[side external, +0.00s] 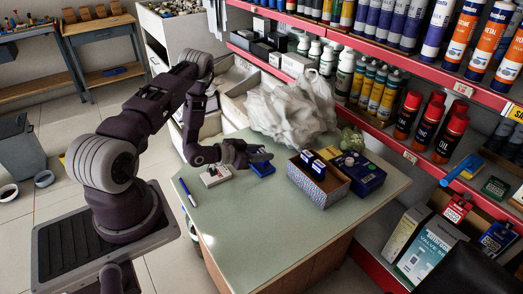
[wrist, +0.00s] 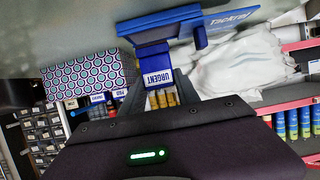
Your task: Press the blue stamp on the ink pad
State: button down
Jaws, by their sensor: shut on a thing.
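The blue stamp (wrist: 153,61), with a white URGENT label, is held by my gripper (side external: 260,155), which is shut on it. In the side external view the gripper is low over the table and the stamp is hard to make out. The blue ink pad (side external: 262,168) lies on the table just below the gripper. In the wrist view the ink pad (wrist: 232,19) shows blue with white lettering, right beside the stamp. I cannot tell whether stamp and pad touch. The wrist view does not show the fingertips clearly.
A patterned box (side external: 316,190) with other stamps stands right of the pad, beside a dark blue box (side external: 360,179). A white item (side external: 215,178) and a blue pen (side external: 187,192) lie to the left. White plastic bags (side external: 290,110) are behind. The table's front (side external: 255,240) is clear.

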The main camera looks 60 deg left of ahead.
jog(key=shift+f, duration=0.7)
dwell(1.5)
jog(key=shift+r, duration=3.05)
